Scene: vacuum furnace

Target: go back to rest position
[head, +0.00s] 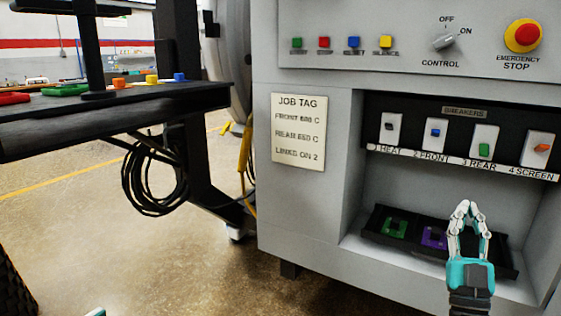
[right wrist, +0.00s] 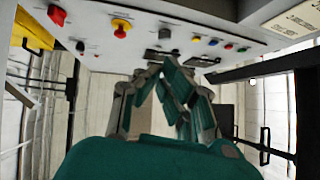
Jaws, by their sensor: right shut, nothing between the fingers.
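My right gripper (head: 467,208) is in the head view at the lower right, its pale fingers pointing up and closed together, empty. It is in front of the cabinet's lower recess and hides part of the black tray (head: 375,222) there. In the right wrist view my right gripper (right wrist: 165,68) has its fingers drawn together, with the control panel (right wrist: 185,38) beyond. My left gripper is not in view; only a small teal piece shows at the bottom left edge of the head view.
The grey cabinet (head: 305,205) carries a job tag (head: 298,131), several breaker switches and an emergency stop (head: 523,35). The tray holds a green and a purple piece. A dark table (head: 120,101) with coloured parts stands left. Open floor (head: 110,250) lies below it.

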